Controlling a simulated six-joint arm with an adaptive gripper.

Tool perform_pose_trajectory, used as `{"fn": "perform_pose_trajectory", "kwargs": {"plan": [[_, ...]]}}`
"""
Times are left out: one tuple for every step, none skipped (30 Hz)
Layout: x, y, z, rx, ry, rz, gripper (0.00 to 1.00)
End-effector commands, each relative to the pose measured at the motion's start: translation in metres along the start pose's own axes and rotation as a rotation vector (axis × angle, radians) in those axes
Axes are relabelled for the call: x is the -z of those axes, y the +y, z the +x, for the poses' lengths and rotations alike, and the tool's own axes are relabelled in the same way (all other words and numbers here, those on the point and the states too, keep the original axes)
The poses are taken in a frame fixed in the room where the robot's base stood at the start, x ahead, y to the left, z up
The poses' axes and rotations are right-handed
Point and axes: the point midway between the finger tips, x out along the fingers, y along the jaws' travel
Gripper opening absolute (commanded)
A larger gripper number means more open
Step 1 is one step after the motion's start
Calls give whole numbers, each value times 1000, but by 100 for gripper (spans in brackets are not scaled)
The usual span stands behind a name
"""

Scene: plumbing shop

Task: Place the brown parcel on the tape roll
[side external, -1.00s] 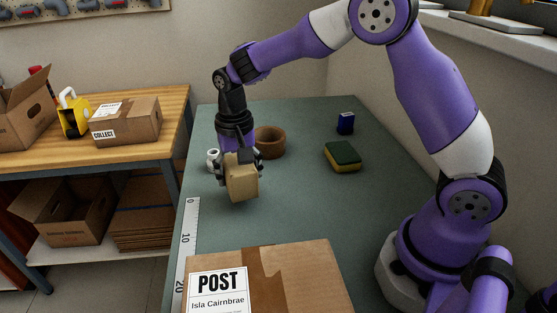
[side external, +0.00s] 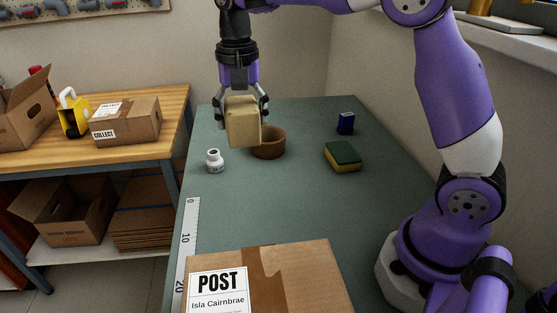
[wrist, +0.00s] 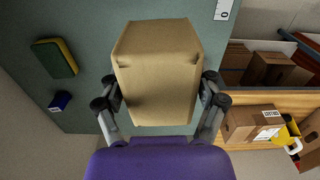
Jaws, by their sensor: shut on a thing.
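The brown parcel (side external: 243,122) is a small tan box held between the fingers of my gripper (side external: 243,103), raised above the table. It also fills the middle of the wrist view (wrist: 157,75), with a finger on each side. The tape roll (side external: 270,149) is a brown ring lying flat on the green table. In the side external view the parcel overlaps the left part of the roll, and I cannot tell the exact gap between them. The tape roll is not visible in the wrist view, where the parcel blocks the middle.
A white pipe fitting (side external: 214,161) stands left of the roll. A green and yellow sponge (side external: 342,156) and a small blue box (side external: 345,123) lie to the right. A large POST carton (side external: 300,277) and a ruler (side external: 187,240) are at the front. The table's middle is clear.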

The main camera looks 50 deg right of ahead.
Motion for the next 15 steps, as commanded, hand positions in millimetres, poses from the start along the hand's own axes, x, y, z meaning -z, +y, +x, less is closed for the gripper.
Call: {"fn": "perform_pose_trajectory", "kwargs": {"plan": [[16,10,-4,2,2,24,21],[22,15,-6,1,1,32,21],[29,20,-9,1,2,40,21],[33,24,-10,1,1,46,21],[37,27,-10,0,0,49,21],[42,32,-9,0,0,54,21],[46,35,-8,-1,0,56,21],[51,39,-5,-1,-1,58,21],[57,45,0,-2,-2,59,21],[63,49,4,-2,-2,59,21],[68,54,9,-2,-3,60,21],[77,60,15,-2,-3,60,21],[83,66,20,-2,-2,60,21],[89,70,25,-2,-3,60,21],[97,77,31,-1,-2,59,21]]}}
